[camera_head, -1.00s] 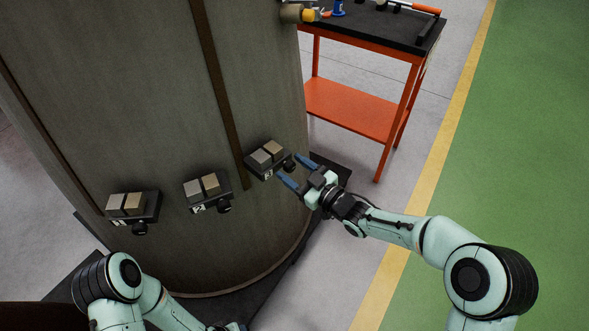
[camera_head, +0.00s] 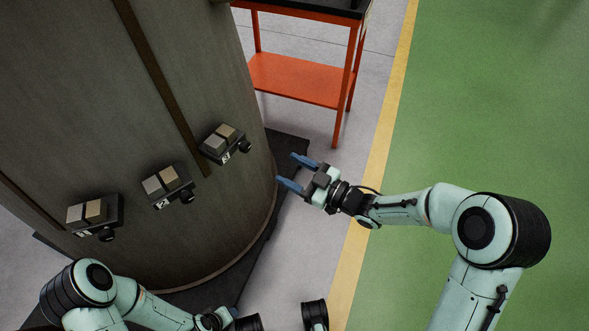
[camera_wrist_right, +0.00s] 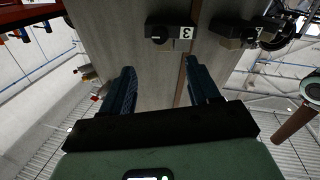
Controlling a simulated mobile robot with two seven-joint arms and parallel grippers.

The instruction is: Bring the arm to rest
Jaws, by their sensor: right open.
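My right gripper (camera_head: 291,172) is open and empty, with its blue fingers apart. It is in the air to the right of the big grey curved cowl (camera_head: 110,120), clear of the box marked 3 (camera_head: 224,144). In the right wrist view its two fingers (camera_wrist_right: 157,88) show apart with nothing between them, and box 3 (camera_wrist_right: 171,30) is beyond them. My left arm shows at the lower left; its gripper's fingers cannot be made out at the bottom edge.
Box 2 (camera_head: 167,186) and another box (camera_head: 95,215) sit left of box 3 on the cowl. An orange cart (camera_head: 300,80) stands behind my right gripper. Grey floor, a yellow line (camera_head: 380,150) and open green floor (camera_head: 490,110) lie to the right.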

